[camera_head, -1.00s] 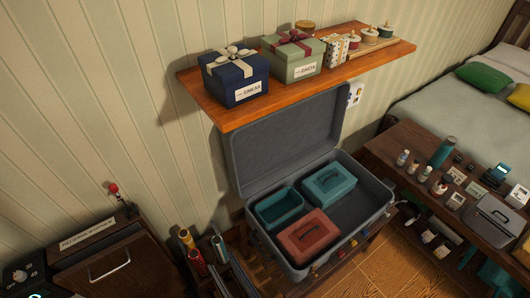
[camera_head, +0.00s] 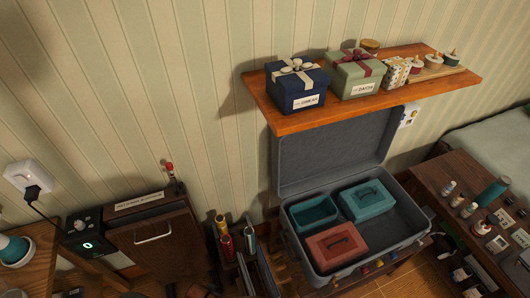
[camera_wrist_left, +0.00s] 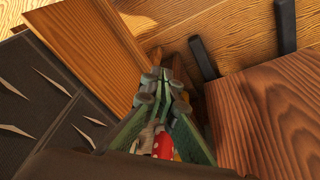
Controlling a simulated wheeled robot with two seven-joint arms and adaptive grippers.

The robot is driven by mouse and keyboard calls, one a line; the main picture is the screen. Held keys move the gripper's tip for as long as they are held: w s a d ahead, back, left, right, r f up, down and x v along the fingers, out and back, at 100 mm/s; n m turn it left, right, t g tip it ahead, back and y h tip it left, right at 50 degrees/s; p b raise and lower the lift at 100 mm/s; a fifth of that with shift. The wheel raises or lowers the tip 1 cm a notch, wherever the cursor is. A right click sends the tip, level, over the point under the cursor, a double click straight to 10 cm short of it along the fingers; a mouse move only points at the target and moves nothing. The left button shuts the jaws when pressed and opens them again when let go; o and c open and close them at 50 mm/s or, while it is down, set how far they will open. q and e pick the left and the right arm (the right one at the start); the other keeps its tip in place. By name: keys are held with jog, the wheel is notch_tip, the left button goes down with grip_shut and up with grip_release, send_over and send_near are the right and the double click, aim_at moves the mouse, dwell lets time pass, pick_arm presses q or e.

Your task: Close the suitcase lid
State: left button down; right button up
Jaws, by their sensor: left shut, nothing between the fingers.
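The grey suitcase (camera_head: 385,259) stands open below the wall shelf in the head view. Its lid (camera_head: 330,158) is upright, leaning back near the wall under the shelf. Inside lie an open teal bin (camera_head: 313,214), a closed teal box (camera_head: 363,201) and a red box (camera_head: 337,246), each box with a handle. My left gripper (camera_wrist_left: 165,78) shows only in the left wrist view, with its fingers together and empty, among wooden surfaces. The suitcase is not recognisable in that view. My right gripper is in neither view.
A wooden shelf (camera_head: 400,108) with a blue gift box (camera_head: 297,88) and a green gift box (camera_head: 354,76) juts out above the lid. A dark cabinet (camera_head: 160,245) stands left, a low table (camera_head: 465,180) right. A red spotted thing (camera_wrist_left: 161,145) shows near my left fingers.

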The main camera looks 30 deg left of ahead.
pick_arm(q)
jog(key=w+d+r+t+h+p, duration=0.1)
jog(key=w+r, duration=0.4)
jog(key=r, duration=0.7)
jog(key=w+d+r+t+h+p, duration=0.15)
jog(key=w+r, duration=0.25)
jog(key=r, duration=0.8)
jog(key=shift+n+t+h, duration=0.75)
jog(key=shift+n+t, duration=0.1)
jog(key=shift+n, duration=0.05)
jog(key=w+r, duration=0.1)
jog(key=w, duration=0.1)
jog(key=w+d+r, duration=0.1)
jog(key=w, duration=0.2)
jog(key=w+r, duration=0.1)
jog(key=w, duration=0.2)
jog(key=shift+d+r, duration=0.25)
jog(key=w+a+r+n+t+h, duration=0.1)
jog(key=w+a+r+n+t, duration=0.25)
jog(key=w+r, duration=0.4)
jog(key=w+a+r+n+t+p, duration=0.1)
jog(key=w+a+r+n+t, duration=0.25)
jog(key=w+r, duration=0.45)
jog(key=w+a+r+n+t+h, duration=0.1)
jog(key=w+a+r+n+t, duration=0.15)
jog(key=w+r+n, duration=0.5)
jog(key=w+d+f+m, duration=0.2)
jog(key=w+d+m, duration=0.1)
jog(key=w, duration=0.7)
jog(key=shift+d, duration=0.5)
